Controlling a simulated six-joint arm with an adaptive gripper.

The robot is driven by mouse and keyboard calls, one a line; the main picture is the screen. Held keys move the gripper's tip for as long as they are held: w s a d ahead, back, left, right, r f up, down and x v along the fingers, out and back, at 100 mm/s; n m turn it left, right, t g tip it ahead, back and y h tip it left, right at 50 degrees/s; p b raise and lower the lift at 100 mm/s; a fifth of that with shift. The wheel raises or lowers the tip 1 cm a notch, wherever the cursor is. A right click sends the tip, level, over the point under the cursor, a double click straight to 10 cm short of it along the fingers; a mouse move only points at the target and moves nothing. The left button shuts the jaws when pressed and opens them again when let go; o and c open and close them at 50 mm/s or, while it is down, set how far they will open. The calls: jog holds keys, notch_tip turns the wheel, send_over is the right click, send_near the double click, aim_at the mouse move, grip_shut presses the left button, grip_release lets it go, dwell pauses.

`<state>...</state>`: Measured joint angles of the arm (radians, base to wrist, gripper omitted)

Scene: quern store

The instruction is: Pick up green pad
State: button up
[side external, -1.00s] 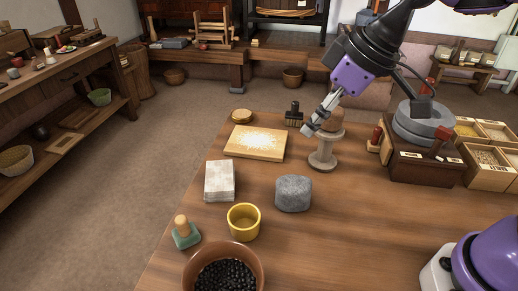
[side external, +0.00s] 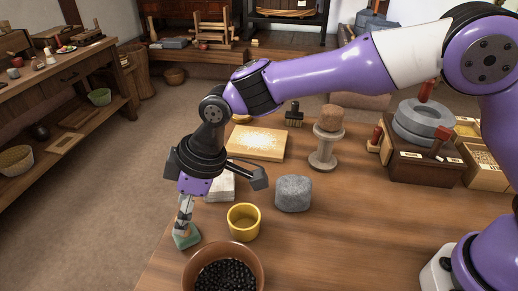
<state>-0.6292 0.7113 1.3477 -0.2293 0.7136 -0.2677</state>
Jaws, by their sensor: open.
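The green pad (side external: 187,240) lies at the table's left front edge. In the earlier view it has a light wooden knob on top; now that knob is mostly hidden by my fingers. My gripper (side external: 184,222) points down directly over the pad, with its fingertips at the knob. The jaws are open. I cannot tell whether the fingers touch the pad or knob.
A yellow cup (side external: 244,222) and a brown bowl of dark beans (side external: 262,262) stand close to the right. A folded white cloth (side external: 222,190) lies behind, partly covered by my arm. A grey stone (side external: 293,193), a wooden board (side external: 262,143) and a pedestal (side external: 322,158) stand farther back.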

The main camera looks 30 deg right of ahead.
jog(key=x, duration=0.4)
jog(key=shift+d+f, duration=0.1)
grip_shut()
